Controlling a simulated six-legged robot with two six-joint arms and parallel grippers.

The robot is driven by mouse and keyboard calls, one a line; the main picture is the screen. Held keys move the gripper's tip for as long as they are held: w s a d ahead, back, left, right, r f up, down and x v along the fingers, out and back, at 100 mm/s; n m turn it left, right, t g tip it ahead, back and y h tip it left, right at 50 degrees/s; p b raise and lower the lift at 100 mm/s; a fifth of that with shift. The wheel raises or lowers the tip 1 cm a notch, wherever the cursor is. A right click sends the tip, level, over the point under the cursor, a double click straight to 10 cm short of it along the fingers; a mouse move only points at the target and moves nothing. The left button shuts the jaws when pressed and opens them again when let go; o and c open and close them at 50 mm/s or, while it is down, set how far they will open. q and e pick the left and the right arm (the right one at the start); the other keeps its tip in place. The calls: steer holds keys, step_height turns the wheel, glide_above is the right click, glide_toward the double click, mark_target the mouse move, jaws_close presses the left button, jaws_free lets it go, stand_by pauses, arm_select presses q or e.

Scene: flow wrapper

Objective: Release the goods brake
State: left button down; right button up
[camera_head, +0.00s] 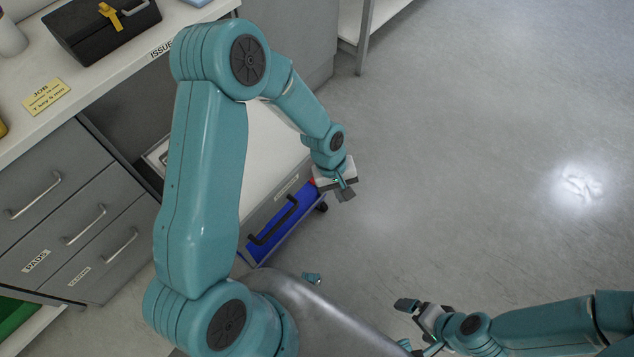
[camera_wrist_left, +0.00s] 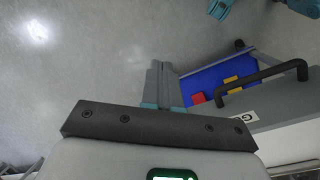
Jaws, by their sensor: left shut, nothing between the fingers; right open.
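A cart with a white top and grey sides (camera_head: 270,147) stands behind my left arm, with a black bar handle (camera_head: 273,222) and a blue lower part (camera_head: 288,228). The handle (camera_wrist_left: 268,78) also shows at the right of the left wrist view, beside a blue surface (camera_wrist_left: 205,82) with red and yellow pieces. I cannot pick out a brake for certain. My left gripper (camera_head: 345,190) is shut and empty, just right of the cart's corner; its fingers (camera_wrist_left: 160,84) are together in the wrist view. My right gripper (camera_head: 408,324) is open and empty over the floor at lower right.
A counter (camera_head: 85,75) with grey drawers (camera_head: 75,215) stands at left, bearing a black toolbox (camera_head: 100,28) with a yellow latch and a yellow job card (camera_head: 46,97). The grey floor (camera_head: 480,150) at right is clear.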

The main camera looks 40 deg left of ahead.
arm_select(q)
steer(key=w+a+r+n+y+b, duration=0.2)
steer(key=w+a+n+b, duration=0.15)
steer(key=a, duration=0.25)
steer(key=w+a+r+n+y+b, duration=0.1)
steer(key=w+a+r+n+b, duration=0.15)
steer(key=a+n, duration=0.3)
steer(key=shift+m, duration=0.5)
steer(key=f+b, duration=0.1)
steer(key=f, duration=0.3)
steer(key=f+b, duration=0.1)
steer(key=f, duration=0.4)
steer(key=f+b, duration=0.1)
steer(key=f, duration=0.4)
steer(key=shift+w+a+b, duration=0.2)
steer(key=shift+a+b, duration=0.1)
steer(key=shift+b, duration=0.1)
arm_select(e)
step_height(320, 180, down, 13)
steer(key=shift+s, duration=0.1)
